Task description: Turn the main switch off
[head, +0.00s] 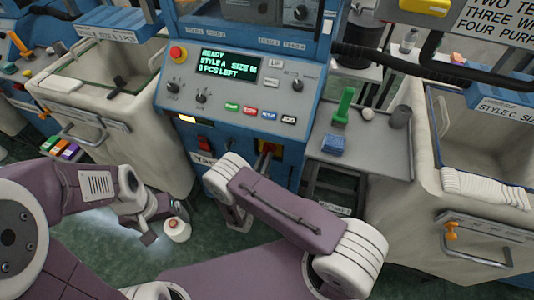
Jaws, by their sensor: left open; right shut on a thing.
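The machine's blue front panel (235,100) stands in the middle with its display (229,64) lit, reading READY, STYLE A and 0 PCS LEFT. The main switch (268,148), red on yellow, is low on the panel's right side, partly covered by my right arm. My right gripper (263,163) is at the switch, mostly hidden behind its own wrist, and is shut on it; the handle's angle cannot be told.
A red emergency button (178,54) and a red rocker (205,144) are on the panel. A grey side tray (385,155) holds a green tool (344,106) and a blue block (334,144). Bins (97,85) stand left and right (430,200). Green floor is open below.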

